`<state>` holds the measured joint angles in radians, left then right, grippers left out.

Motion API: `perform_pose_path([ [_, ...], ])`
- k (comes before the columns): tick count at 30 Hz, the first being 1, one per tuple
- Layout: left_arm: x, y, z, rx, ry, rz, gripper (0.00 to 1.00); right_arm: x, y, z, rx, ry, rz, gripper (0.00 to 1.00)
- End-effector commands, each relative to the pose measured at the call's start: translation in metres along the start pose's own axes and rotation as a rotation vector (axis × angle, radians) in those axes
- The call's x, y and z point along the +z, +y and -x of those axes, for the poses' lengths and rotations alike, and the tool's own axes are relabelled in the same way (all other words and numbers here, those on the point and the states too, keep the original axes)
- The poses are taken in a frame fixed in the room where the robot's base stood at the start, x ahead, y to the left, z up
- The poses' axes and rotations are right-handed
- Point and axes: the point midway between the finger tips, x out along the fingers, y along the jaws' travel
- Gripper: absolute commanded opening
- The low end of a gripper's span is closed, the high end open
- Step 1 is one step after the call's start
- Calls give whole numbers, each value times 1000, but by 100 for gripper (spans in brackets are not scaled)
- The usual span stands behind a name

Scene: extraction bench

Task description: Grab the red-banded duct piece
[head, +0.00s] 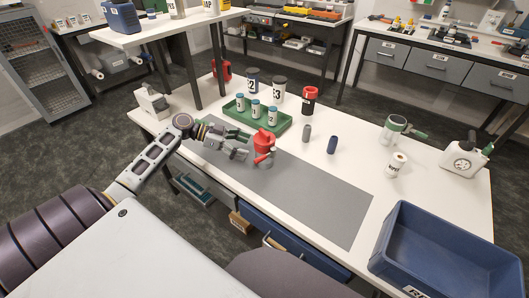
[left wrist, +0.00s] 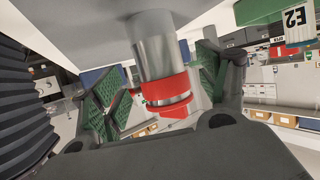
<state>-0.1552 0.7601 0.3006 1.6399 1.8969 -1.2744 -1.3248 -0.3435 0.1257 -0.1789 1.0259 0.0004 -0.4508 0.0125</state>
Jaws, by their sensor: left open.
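The red-banded duct piece (head: 264,142) stands on the grey mat in the head view, with its red part up. In the left wrist view it is a grey metal cylinder with a red band (left wrist: 166,88), seen upside down against the tabletop. My left gripper (head: 248,152) is open beside it, reaching in from the left. In the left wrist view the green-padded fingers are spread on either side of the duct piece. I cannot tell whether either finger touches it. Part of the piece's lower end is hard to make out in the head view. My right gripper is not in view.
A green tray (head: 284,126) with several labelled cylinders sits behind the duct piece. A blue bin (head: 404,217) is at the front right. The grey mat (head: 325,203) is clear toward the right.

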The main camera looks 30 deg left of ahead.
Motion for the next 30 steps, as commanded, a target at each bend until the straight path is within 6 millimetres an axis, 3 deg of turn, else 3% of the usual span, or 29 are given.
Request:
perform_pose_path([
  [9,-1,0,-31,0,1,-1,74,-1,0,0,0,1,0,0],
  [23,-1,0,-35,0,0,0,74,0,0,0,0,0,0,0],
  [30,-3,2,-47,1,0,0,74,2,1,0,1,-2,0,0],
])
